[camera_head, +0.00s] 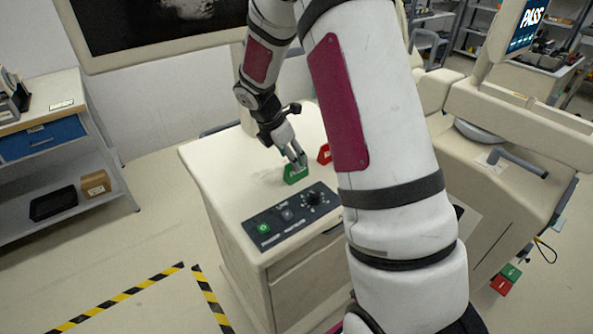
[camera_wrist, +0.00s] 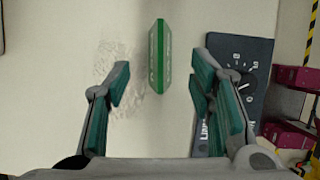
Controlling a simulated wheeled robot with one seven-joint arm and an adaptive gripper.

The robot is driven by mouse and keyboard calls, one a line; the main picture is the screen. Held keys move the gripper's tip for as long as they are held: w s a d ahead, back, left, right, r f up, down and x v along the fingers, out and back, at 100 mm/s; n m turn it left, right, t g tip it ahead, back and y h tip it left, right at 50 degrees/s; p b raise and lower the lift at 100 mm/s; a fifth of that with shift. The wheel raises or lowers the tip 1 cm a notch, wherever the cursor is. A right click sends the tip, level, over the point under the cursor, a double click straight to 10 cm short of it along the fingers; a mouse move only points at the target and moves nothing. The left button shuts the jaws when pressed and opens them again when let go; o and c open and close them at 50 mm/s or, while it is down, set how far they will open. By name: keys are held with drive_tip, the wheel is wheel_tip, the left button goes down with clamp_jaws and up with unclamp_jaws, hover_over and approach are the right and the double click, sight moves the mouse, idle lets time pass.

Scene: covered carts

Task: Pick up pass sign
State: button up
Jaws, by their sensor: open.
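A green sign (camera_head: 293,175), which looks like the pass sign, stands on the light cart top (camera_head: 215,165). In the wrist view the green sign (camera_wrist: 157,57) is seen edge-on from above as a narrow upright shape. My gripper (camera_head: 297,161) is over the sign in the head view. In the wrist view my gripper (camera_wrist: 162,80) is open, with one finger on each side of the sign's line. Gaps show between the sign and both fingers. A red sign (camera_head: 324,153) stands just behind and to the right, partly hidden by my arm.
A black control panel (camera_head: 292,215) with a knob and buttons lies on the cart's front part, also close to the right finger in the wrist view (camera_wrist: 245,55). A large screen (camera_head: 150,25) is behind. Shelves (camera_head: 60,150) stand left. Another green-and-red pair (camera_head: 506,279) is low at right.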

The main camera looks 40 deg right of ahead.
drive_tip(key=shift+p+x, duration=0.6)
drive_tip(key=shift+x, duration=2.4)
drive_tip(key=c, duration=1)
